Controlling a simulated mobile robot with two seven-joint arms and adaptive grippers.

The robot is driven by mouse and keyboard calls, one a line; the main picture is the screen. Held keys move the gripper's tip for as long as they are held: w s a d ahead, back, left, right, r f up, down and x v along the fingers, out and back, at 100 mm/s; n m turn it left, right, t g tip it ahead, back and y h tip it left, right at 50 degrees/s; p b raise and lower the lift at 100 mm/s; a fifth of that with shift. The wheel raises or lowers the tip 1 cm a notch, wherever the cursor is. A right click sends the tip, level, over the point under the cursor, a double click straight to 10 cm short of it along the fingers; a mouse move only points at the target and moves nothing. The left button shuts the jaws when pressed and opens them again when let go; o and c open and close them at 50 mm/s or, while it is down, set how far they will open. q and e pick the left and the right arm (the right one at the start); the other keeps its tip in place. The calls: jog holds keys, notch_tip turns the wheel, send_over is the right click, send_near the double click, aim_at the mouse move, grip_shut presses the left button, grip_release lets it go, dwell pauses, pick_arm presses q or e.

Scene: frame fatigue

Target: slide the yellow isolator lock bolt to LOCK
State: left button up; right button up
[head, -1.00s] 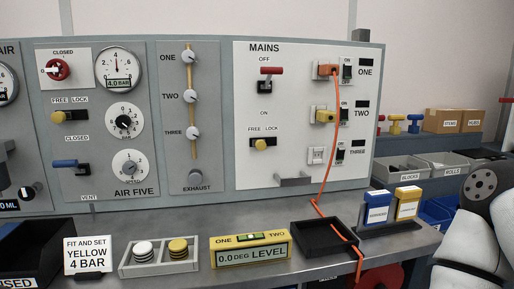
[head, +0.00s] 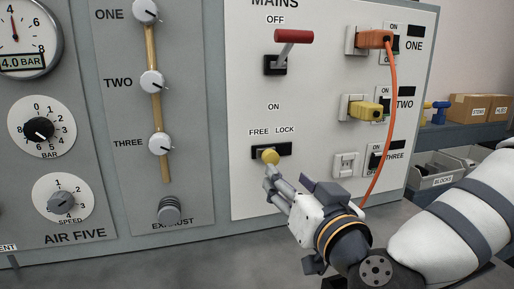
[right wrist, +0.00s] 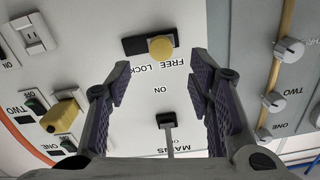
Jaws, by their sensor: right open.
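The yellow bolt knob (head: 268,156) sits in a short black slot (head: 286,149) under the FREE and LOCK labels on the white MAINS panel. The knob is toward the FREE side, with bare slot on the LOCK side. In the right wrist view, which is upside down, the knob (right wrist: 160,47) shows beside the FREE label. My right gripper (head: 272,181) is open just below the knob in the head view. In the right wrist view its fingers (right wrist: 158,82) are spread and empty, with the knob above the gap between their tips. My left gripper is not in view.
A red-handled MAINS switch (head: 292,37) is above the slot. To the right are an orange plug (head: 374,40) with a hanging cable, a yellow plug (head: 365,110) and an empty socket (head: 345,165). A panel with valve knobs (head: 160,143) stands to the left.

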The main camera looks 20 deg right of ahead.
aim_at(272, 159)
jog(key=w+b, duration=0.1)
jog(key=w, duration=0.8)
jog(key=shift+a, duration=0.15)
jog(key=shift+w+r, duration=0.2)
jog(key=shift+w, duration=0.5)
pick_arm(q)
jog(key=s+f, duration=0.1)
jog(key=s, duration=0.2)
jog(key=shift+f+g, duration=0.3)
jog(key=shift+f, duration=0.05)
pick_arm(e)
jog(key=shift+c, duration=0.3)
